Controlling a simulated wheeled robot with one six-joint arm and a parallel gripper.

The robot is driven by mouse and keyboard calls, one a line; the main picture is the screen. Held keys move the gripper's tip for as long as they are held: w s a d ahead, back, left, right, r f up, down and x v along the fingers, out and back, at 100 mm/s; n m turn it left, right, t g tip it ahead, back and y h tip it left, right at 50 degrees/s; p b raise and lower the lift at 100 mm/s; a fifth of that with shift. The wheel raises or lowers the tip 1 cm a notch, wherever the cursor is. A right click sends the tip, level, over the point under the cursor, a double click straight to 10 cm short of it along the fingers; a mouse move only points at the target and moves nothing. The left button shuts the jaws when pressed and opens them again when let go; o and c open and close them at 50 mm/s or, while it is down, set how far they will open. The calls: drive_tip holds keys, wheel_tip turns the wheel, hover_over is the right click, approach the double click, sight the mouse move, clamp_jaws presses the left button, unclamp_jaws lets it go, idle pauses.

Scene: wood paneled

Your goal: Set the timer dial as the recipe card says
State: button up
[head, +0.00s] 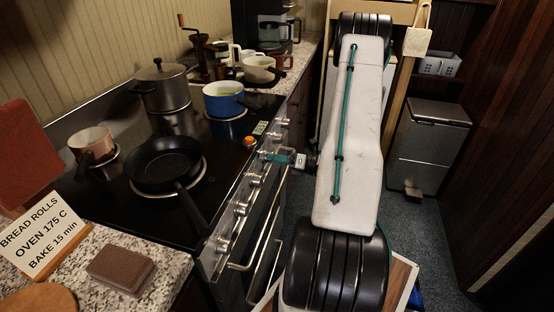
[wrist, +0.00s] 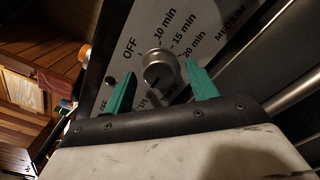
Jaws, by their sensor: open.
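The recipe card (head: 42,240) leans at the left front and reads "BREAD ROLLS, OVEN 175 C, BAKE 15 min". The timer dial (wrist: 157,68) is a round metal knob in the wrist view, with OFF, 10 min, 15 min and 20 min printed around it. I cannot tell where its pointer stands. My gripper (wrist: 161,69) is open, its two teal fingers on either side of the dial in the picture; contact is not clear. In the head view my gripper (head: 280,158) is at the stove's front panel, and the dial is not clearly seen there.
Several other knobs (head: 240,208) line the stove panel (head: 225,232), above a handle rail. A black frying pan (head: 165,163), a blue pot (head: 224,99) and a steel pot (head: 162,87) stand on the hob. A brown box (head: 121,268) lies on the counter. A bin (head: 430,145) stands right.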

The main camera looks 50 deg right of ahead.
drive_tip(key=v, duration=0.7)
drive_tip(key=shift+s+d, duration=0.15)
drive_tip(key=shift+s, duration=0.2)
drive_tip(key=s+a+r+m+g+h, duration=0.2)
drive_tip(key=s+a+r+m+g, duration=0.2)
drive_tip(key=a+r+m, duration=0.5)
drive_tip(key=s+a+r+m+g+h, duration=0.2)
drive_tip(key=s+a+r+m+g, duration=0.2)
drive_tip(key=a+r+m, duration=0.5)
drive_tip(key=s+a+r+m+g+h, duration=0.2)
drive_tip(key=s+a+r+m+g, duration=0.2)
drive_tip(key=a+m, duration=0.9)
drive_tip(key=a+r+g, duration=0.3)
drive_tip(key=a+r, duration=0.2)
drive_tip(key=a, duration=0.1)
drive_tip(key=shift+a+r+m+h, duration=0.25)
drive_tip(key=shift+r+m+h, duration=0.05)
drive_tip(key=shift+r+h, duration=0.1)
